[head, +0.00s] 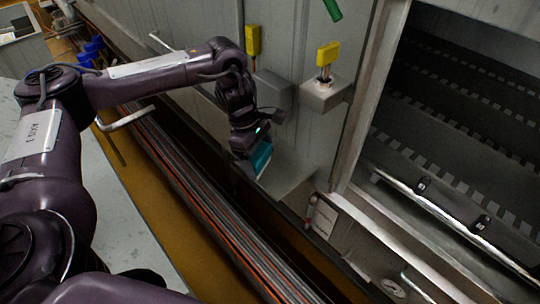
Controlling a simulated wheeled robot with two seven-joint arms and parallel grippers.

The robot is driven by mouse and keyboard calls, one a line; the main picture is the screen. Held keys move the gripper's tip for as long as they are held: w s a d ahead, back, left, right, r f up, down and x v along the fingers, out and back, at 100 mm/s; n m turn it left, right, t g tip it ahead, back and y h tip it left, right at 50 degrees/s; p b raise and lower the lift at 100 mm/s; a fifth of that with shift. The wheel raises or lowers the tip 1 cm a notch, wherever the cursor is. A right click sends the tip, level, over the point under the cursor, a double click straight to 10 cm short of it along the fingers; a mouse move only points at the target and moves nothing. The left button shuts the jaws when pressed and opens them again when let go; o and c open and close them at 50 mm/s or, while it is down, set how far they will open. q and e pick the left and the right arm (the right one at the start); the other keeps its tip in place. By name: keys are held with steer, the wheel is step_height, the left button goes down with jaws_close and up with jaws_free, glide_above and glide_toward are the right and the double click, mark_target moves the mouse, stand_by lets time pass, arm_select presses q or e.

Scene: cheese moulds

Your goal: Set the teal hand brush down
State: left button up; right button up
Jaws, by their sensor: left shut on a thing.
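The teal hand brush (258,162) shows at the end of my left arm, in the middle of the head view. My left gripper (250,146) is shut on it, and the gripper's body hides part of the brush. The brush hangs tilted in front of the grey metal wall, above the dark gap beside the long rails. I cannot tell whether it touches anything below. My right gripper is not in view.
A dark slatted opening (460,120) lies to the right. Long dark and orange rails (205,205) run diagonally below my arm. A pale flat surface (125,225) lies at the lower left.

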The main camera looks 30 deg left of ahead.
mark_target(270, 156)
arm_select(q)
steer(key=w, duration=0.1)
steer(key=w+d, duration=0.1)
steer(key=w, duration=0.1)
steer(key=shift+w+d, duration=0.15)
steer(key=shift+w, duration=0.1)
step_height(270, 156, down, 3)
steer(key=shift+r+p, duration=0.15)
steer(key=shift+p, duration=0.5)
steer(key=shift+f, duration=0.45)
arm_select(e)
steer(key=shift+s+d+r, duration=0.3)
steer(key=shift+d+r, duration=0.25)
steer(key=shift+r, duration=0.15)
arm_select(q)
steer(key=shift+f, duration=0.1)
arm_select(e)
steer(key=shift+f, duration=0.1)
arm_select(q)
steer(key=o, duration=0.7)
